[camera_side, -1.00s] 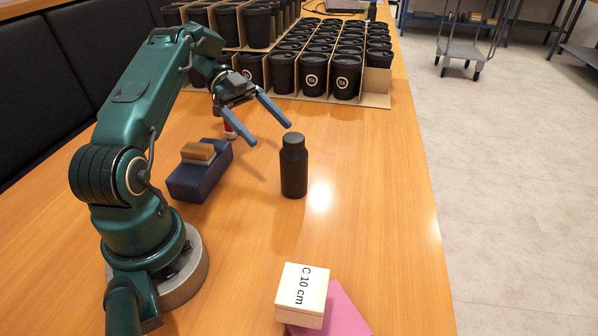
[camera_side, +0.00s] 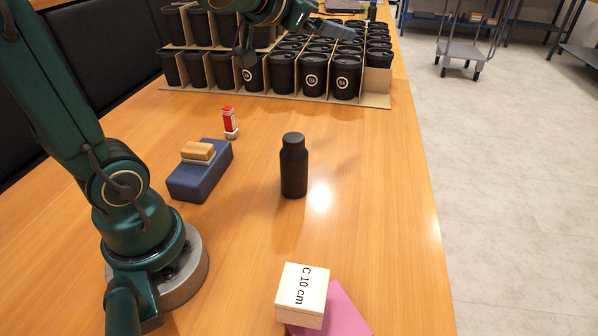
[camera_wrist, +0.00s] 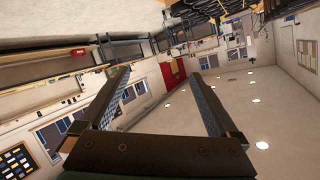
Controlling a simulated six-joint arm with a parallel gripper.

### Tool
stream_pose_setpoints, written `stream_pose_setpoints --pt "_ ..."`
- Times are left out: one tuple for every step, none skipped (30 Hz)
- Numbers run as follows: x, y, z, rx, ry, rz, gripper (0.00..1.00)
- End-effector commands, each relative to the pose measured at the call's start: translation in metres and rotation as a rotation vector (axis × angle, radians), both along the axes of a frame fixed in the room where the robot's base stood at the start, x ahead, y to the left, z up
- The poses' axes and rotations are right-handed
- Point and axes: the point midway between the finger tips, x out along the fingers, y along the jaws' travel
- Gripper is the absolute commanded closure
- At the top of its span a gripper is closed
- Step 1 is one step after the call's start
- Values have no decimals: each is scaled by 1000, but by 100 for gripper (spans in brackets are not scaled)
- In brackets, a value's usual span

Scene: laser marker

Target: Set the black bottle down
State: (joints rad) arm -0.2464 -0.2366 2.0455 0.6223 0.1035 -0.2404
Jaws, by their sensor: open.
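The black bottle (camera_side: 294,168) stands upright on the wooden table in the side view, with nothing touching it. My gripper (camera_side: 298,46) is high up at the top of the side view, in front of the cups at the back and well away from the bottle. Its fingers are spread wide with nothing between them. The bottle does not show there.
A blue block (camera_side: 200,178) with a tan-topped piece (camera_side: 198,152) on it lies left of the bottle. A red-and-white object (camera_side: 229,122) stands behind it. Black cups in cardboard (camera_side: 375,100) fill the back.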

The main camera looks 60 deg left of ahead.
Motion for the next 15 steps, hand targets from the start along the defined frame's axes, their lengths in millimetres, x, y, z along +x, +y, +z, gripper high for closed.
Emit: stream_pose_setpoints --pt "-27 -14 -17 -64 79 27 4" --pt "-43 -21 -29 -104 135 41 4" --pt "-65 -32 -46 -155 213 52 4" --pt "-81 -40 -58 -192 271 54 4" --pt "-96 -49 -70 -226 326 52 4" --pt "-116 -61 -84 -269 398 44 4" --pt "-130 -69 -93 -297 448 36 4" --pt "-143 -77 -101 -321 494 27 4" --pt "-158 -86 -110 -351 548 13 4" --pt "-167 -92 -116 -369 581 2 4" --pt "-176 -97 -120 -383 611 -8 4" --pt "-184 -102 -125 -400 642 -17 4" --pt "-189 -105 -127 -409 661 -23 4" --pt "-193 -107 -129 -414 673 -28 4" --pt "-196 -109 -131 -420 686 -33 4"
